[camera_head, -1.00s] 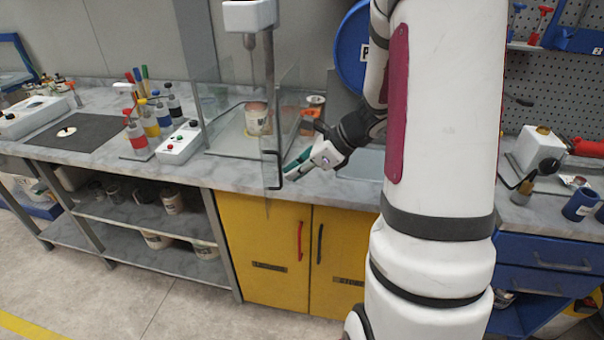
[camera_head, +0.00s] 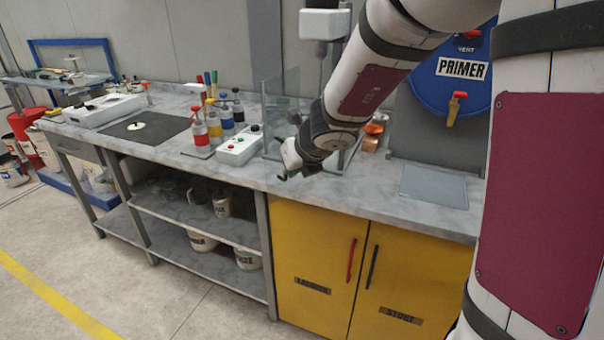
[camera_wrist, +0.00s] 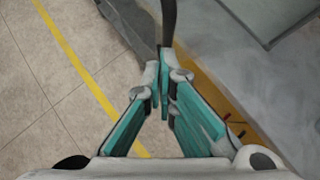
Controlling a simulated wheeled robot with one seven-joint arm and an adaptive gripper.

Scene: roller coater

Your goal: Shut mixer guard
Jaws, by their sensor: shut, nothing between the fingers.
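The mixer's white head (camera_head: 325,22) and its shaft stand at the back of the bench in the head view. Clear guard panels (camera_head: 281,100) stand below it; my arm hides much of the guard, so I cannot tell whether it is fully shut. My gripper (camera_head: 284,172) is at the bench's front edge, in front of the guard. In the wrist view my gripper (camera_wrist: 164,88) has its teal fingers together, with nothing held. A dark upright strip (camera_wrist: 168,22), perhaps the guard handle, shows just beyond the fingertips; contact is unclear.
A white control box (camera_head: 240,147) and several coloured bottles (camera_head: 214,122) stand left of the guard. A blue primer drum (camera_head: 462,75) with a tap is at the right. Yellow cabinets (camera_head: 310,262) are below the bench. The grey plate (camera_head: 434,186) is clear.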

